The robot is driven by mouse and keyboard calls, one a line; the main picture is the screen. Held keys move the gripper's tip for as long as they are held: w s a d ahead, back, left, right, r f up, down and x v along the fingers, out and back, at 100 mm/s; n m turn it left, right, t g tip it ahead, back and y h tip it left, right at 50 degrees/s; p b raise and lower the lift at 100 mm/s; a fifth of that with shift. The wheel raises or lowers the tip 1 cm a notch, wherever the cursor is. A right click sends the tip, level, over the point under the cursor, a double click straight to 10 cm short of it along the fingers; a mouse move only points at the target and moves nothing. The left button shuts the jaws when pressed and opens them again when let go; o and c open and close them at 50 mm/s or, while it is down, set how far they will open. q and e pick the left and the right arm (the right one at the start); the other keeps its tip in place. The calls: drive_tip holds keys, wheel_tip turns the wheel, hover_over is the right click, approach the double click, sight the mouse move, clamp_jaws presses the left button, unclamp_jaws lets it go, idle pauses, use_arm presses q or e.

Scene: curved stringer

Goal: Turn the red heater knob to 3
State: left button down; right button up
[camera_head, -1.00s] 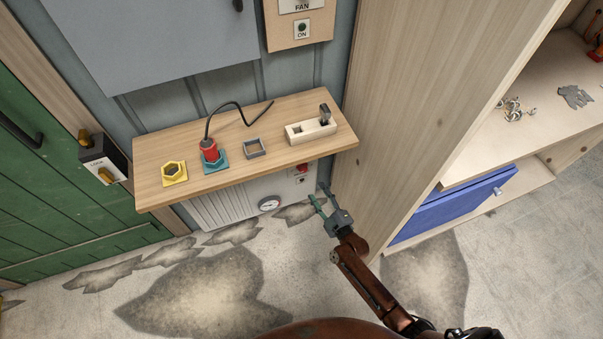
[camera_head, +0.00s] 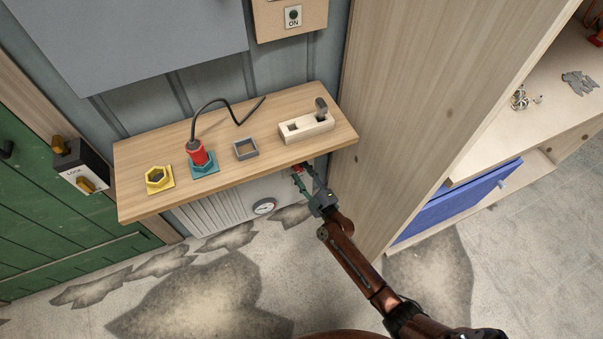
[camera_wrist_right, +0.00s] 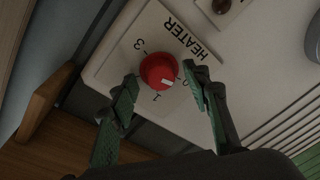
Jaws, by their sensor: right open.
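The red heater knob (camera_wrist_right: 158,70) sits on a white panel marked HEATER in the right wrist view. A 3 shows at its upper left and a 1 below it. A pale mark on the knob faces the lower right, away from the 3. My right gripper (camera_wrist_right: 161,80) is open, with its green fingers on either side of the knob's lower part; contact cannot be told. In the head view, the right gripper (camera_head: 305,174) is under the shelf's front edge, by the heater (camera_head: 215,208), and mostly covers the knob. My left gripper is not in view.
A wooden shelf (camera_head: 225,185) overhangs the heater, carrying a yellow nut-shaped piece (camera_head: 158,178), a red plug (camera_head: 197,153), a grey square frame (camera_head: 246,149) and a pale block (camera_head: 306,127). A tall wooden cabinet side (camera_head: 400,120) stands close on the right. The floor in front is clear.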

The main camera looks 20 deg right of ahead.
drive_tip(key=c, duration=1.2)
drive_tip(key=shift+o, duration=0.2)
